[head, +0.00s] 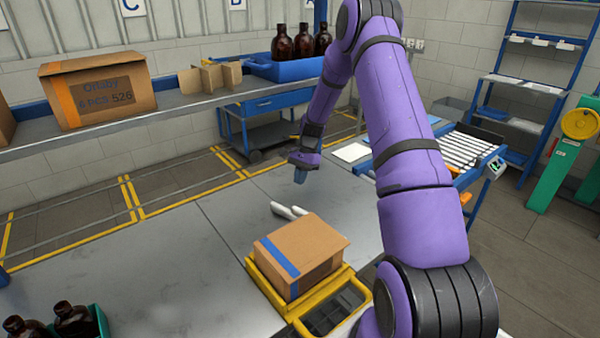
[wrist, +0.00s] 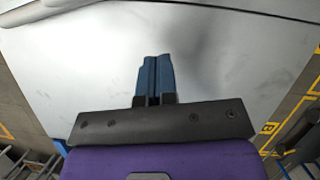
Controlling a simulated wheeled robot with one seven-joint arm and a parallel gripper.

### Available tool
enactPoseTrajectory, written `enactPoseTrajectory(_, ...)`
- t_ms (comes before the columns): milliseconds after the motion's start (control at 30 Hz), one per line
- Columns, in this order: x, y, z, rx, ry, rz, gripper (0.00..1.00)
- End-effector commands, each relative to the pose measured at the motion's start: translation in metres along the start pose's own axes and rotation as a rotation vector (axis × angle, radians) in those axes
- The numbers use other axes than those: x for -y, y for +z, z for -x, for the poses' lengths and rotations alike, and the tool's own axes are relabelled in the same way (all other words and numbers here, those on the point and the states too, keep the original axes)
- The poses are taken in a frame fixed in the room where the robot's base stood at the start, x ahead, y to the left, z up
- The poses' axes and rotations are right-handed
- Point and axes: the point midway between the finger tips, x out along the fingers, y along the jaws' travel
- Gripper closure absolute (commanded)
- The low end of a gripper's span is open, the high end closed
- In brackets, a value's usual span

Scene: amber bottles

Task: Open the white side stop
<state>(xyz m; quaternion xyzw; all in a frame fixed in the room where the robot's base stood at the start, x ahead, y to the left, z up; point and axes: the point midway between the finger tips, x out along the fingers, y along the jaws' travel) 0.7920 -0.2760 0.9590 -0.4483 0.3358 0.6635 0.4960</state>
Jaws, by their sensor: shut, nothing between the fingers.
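A white piece (head: 289,211), likely the side stop, lies at the table's surface just behind the cardboard box (head: 300,252). The box has a blue tape stripe and sits in a yellow frame (head: 278,300). My gripper (head: 300,176) points down above the table, beyond the white piece and apart from it. In the wrist view my gripper (wrist: 153,75) shows its two blue fingers together with nothing between them. A pale bar (wrist: 190,8) crosses the top of the wrist view; I cannot tell whether it is the white piece.
A shelf (head: 180,108) along the back holds a labelled box (head: 98,88), a cardboard divider (head: 210,78) and a blue tray (head: 285,68) of amber bottles. A green crate (head: 98,325) with bottles stands front left. A roller conveyor (head: 460,152) is at right. The table's left middle is clear.

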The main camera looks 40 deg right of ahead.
Motion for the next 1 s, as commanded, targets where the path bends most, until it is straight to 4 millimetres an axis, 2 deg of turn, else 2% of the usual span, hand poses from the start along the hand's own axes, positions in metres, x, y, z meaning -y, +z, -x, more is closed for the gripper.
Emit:
enactPoseTrajectory(100,-0.001,0.0,-0.024,0.002,0.002,0.0,1.0)
enactPoseTrajectory(300,0.0,0.001,-0.059,0.002,0.001,0.001,1.0)
enactPoseTrajectory(400,0.0,0.017,-0.062,-0.001,0.0,0.003,1.0)
enactPoseTrajectory(600,0.0,0.034,-0.068,-0.001,-0.001,0.003,1.0)
enactPoseTrajectory(1000,0.0,0.037,-0.069,-0.002,-0.002,0.002,1.0)
